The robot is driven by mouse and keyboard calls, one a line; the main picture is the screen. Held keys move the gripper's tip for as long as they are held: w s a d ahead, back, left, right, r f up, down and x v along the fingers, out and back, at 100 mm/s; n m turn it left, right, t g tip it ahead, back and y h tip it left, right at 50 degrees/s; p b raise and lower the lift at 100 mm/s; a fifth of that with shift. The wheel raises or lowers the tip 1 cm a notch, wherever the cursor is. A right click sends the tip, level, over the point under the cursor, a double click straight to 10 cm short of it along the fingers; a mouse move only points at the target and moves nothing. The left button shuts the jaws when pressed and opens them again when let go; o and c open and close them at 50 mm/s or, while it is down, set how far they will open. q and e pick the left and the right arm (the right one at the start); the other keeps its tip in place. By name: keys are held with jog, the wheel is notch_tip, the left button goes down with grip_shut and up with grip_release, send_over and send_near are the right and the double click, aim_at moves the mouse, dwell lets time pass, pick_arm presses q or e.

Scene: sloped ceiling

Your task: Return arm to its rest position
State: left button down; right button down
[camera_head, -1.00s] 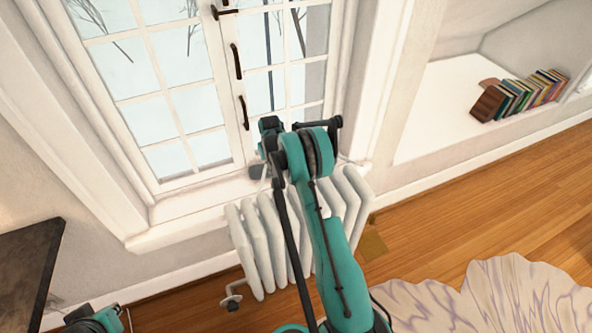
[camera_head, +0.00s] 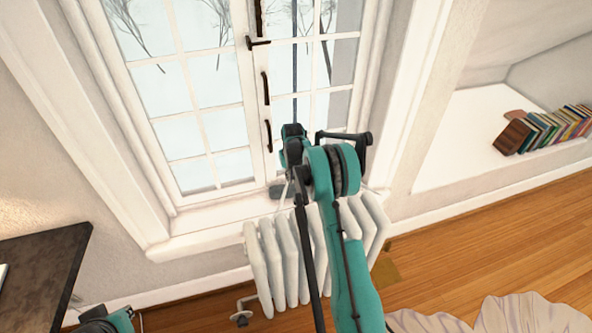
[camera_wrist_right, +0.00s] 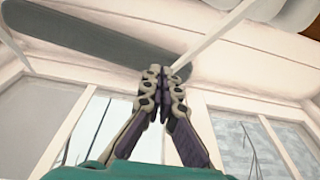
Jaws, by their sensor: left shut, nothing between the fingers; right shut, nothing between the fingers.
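My right arm, teal and black, rises through the middle of the head view, bent at a joint in front of the window (camera_head: 200,130). In the right wrist view my right gripper (camera_wrist_right: 162,72) has its two jointed fingers closed together at the tips, with nothing between them. In the head view its fingers cannot be made out behind the arm's links. A teal and black part of my left arm shows at the bottom left edge of the head view. The left gripper's fingers are not visible there.
A white radiator (camera_head: 268,262) stands below the window, behind my right arm. A dark tabletop (camera_head: 45,265) is at the lower left. Books (camera_head: 545,132) lean in a niche at the right.

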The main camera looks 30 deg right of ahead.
jog(key=s+a+r+t, duration=0.1)
jog(key=s+a+r, duration=0.3)
jog(key=r, duration=0.3)
jog(key=s+a+r+n+t, duration=0.1)
jog(key=s+a+r, duration=0.3)
jog(key=r, duration=0.3)
jog(key=s+a+r, duration=0.3)
jog(key=a+r, duration=0.2)
jog(key=r, duration=0.2)
jog(key=s+a+n+t, duration=0.1)
jog(key=s+a, duration=0.3)
jog(key=s, duration=0.7)
jog(key=s+a+r+t, duration=0.1)
jog(key=s+a, duration=0.4)
jog(key=s, duration=0.6)
jog(key=shift+s+a+r+n+t, duration=0.2)
jog(key=shift+a+r+n+t, duration=0.15)
jog(key=shift+t, duration=0.35)
jog(key=shift+w+d, duration=0.1)
